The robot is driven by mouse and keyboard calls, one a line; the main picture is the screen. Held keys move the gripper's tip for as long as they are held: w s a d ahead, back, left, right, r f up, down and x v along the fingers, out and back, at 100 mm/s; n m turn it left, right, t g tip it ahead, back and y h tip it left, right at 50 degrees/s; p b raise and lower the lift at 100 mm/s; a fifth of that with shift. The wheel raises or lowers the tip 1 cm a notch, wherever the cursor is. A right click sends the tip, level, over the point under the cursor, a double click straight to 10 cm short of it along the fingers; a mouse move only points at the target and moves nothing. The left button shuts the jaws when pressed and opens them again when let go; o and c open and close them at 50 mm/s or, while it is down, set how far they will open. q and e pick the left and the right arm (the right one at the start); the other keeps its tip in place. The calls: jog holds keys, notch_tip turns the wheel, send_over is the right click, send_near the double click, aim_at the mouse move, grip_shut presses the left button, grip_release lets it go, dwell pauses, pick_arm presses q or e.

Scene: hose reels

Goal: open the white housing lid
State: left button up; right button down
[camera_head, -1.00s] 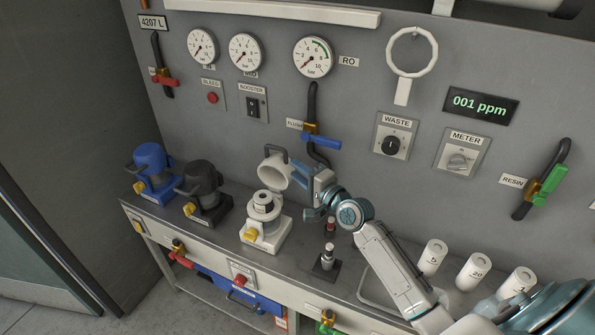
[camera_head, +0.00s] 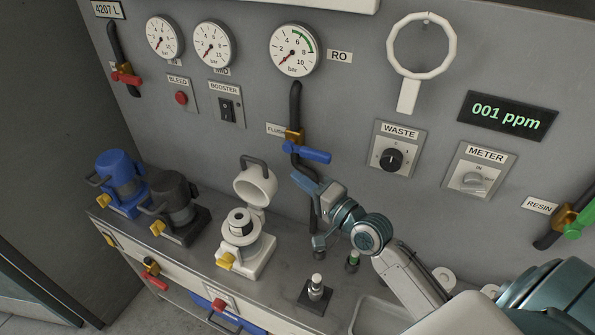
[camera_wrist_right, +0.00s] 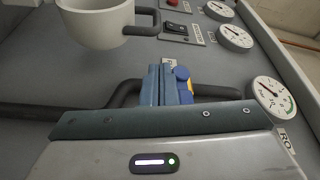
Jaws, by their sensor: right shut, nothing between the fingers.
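The white housing (camera_head: 245,248) stands on the bench with a cartridge showing in its open top. Its white lid (camera_head: 257,187) is swung up and back, tilted toward the wall panel, with its hollow side facing forward and a dark handle (camera_head: 254,162) on top. My right gripper (camera_head: 303,179) is shut and empty, just right of the lid and apart from it, in front of the black pipe. In the right wrist view the lid (camera_wrist_right: 95,25) is at the upper left, clear of my shut fingers (camera_wrist_right: 171,84). My left gripper is not in view.
A blue housing (camera_head: 122,180) and a black housing (camera_head: 178,207), both closed, stand to the left. The blue-handled flush valve (camera_head: 305,155) is just above my right gripper. A small post (camera_head: 316,290) stands right of the white housing.

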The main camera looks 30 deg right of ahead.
aim_at(269, 168)
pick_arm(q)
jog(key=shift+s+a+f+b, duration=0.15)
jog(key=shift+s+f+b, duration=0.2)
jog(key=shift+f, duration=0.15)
pick_arm(e)
jog(key=w+a, duration=0.1)
jog(key=w, duration=0.1)
jog(key=w+a, duration=0.2)
jog(key=w+a+r, duration=0.1)
jog(key=w+a, duration=0.1)
jog(key=shift+w+a, duration=0.1)
jog(key=shift+w, duration=0.1)
dwell(0.4)
jog(key=shift+f, duration=0.1)
